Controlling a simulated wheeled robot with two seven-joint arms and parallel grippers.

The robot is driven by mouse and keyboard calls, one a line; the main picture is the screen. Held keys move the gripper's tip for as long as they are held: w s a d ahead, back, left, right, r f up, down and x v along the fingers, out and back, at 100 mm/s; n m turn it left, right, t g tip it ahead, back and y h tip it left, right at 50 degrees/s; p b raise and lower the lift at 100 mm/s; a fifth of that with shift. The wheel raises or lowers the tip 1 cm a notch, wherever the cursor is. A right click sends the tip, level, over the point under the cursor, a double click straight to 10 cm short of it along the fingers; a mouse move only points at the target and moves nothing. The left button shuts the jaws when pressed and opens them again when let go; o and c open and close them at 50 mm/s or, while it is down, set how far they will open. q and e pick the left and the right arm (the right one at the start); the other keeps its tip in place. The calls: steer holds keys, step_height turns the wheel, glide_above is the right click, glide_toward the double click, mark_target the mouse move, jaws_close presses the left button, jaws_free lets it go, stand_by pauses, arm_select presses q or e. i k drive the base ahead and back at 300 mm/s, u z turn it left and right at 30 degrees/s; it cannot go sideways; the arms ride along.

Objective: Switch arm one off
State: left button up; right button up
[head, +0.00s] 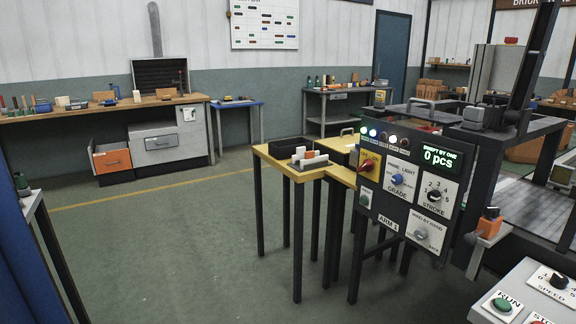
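A dark control panel labelled ARM 1 (390,224) stands right of centre in the head view. At its upper left is a red rotary handle on a yellow plate (368,165); its setting is too small to read. Below it is a green button (365,199). A blue GRADE knob (397,179), a black STROKE knob (435,195) and a grey WIND BY HAND knob (421,233) are also on the panel. A display (438,160) reads 0 pcs. Along the top is a row of indicator lights (373,133), some lit. Neither of my grippers is in view.
A yellow table (268,155) with a black tray (291,147) stands behind the panel's left side. A second panel with RUN (502,305) and SPEED (558,281) controls is at lower right. A workbench (100,105) lines the back wall. The floor at left centre is clear.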

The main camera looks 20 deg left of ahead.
mark_target(368, 166)
steer(key=u, duration=1.15)
steer(key=i, duration=2.8)
steer(key=z, duration=0.85)
